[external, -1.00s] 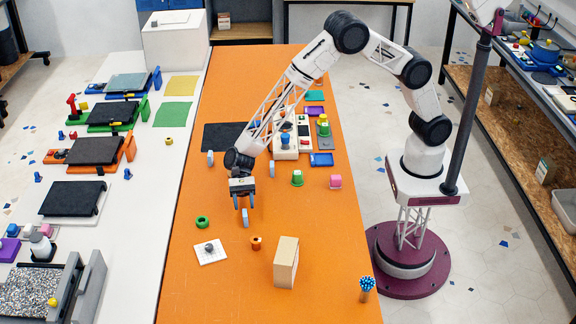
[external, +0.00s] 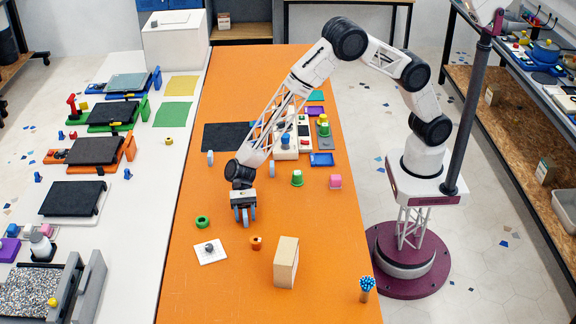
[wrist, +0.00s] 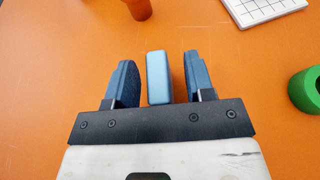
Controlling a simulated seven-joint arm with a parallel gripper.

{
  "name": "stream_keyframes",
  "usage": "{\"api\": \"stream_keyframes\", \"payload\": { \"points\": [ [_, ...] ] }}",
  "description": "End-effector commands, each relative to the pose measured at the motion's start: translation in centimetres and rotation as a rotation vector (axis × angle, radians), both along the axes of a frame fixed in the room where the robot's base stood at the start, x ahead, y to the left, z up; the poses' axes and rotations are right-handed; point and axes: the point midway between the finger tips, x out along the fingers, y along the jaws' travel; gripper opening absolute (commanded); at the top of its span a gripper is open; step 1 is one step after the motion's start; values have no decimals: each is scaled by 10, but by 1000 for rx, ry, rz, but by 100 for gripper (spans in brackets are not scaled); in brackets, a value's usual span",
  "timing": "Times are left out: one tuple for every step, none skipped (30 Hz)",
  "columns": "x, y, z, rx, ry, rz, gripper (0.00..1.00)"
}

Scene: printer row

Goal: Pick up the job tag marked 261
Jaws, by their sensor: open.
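A light blue upright tag (wrist: 158,80) stands on the orange table between my fingers in the wrist view, with a gap on both sides. It also shows between the fingers in the external view (external: 245,216). No number is readable on it. My gripper (wrist: 157,65) is open, with its blue fingers on either side of the tag. In the external view my gripper (external: 244,212) is low over the table. Another pale tag (external: 210,158) stands farther back, at the edge of the dark mat; its marking is too small to read.
A green ring (external: 202,222) lies left of my gripper. An orange spool (external: 256,243), a white card (external: 210,252) and a wooden block (external: 287,262) are nearer the camera.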

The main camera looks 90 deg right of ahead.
Motion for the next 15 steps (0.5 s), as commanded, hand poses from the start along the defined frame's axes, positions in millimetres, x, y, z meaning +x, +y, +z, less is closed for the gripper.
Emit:
{"api": "stream_keyframes", "payload": {
  "points": [
    [0,0,0,0,0,0,49],
    [0,0,0,0,0,0,49],
    [0,0,0,0,0,0,47],
    [0,0,0,0,0,0,43],
    [0,0,0,0,0,0,38],
    [0,0,0,0,0,0,32],
    [0,0,0,0,0,0,28],
    [0,0,0,0,0,0,23],
    [0,0,0,0,0,0,17],
    [0,0,0,0,0,0,12],
    [0,0,0,0,0,0,8],
    [0,0,0,0,0,0,1],
    [0,0,0,0,0,0,0],
    [0,0,0,0,0,0,0],
    [0,0,0,0,0,0,0]
  ]
}}
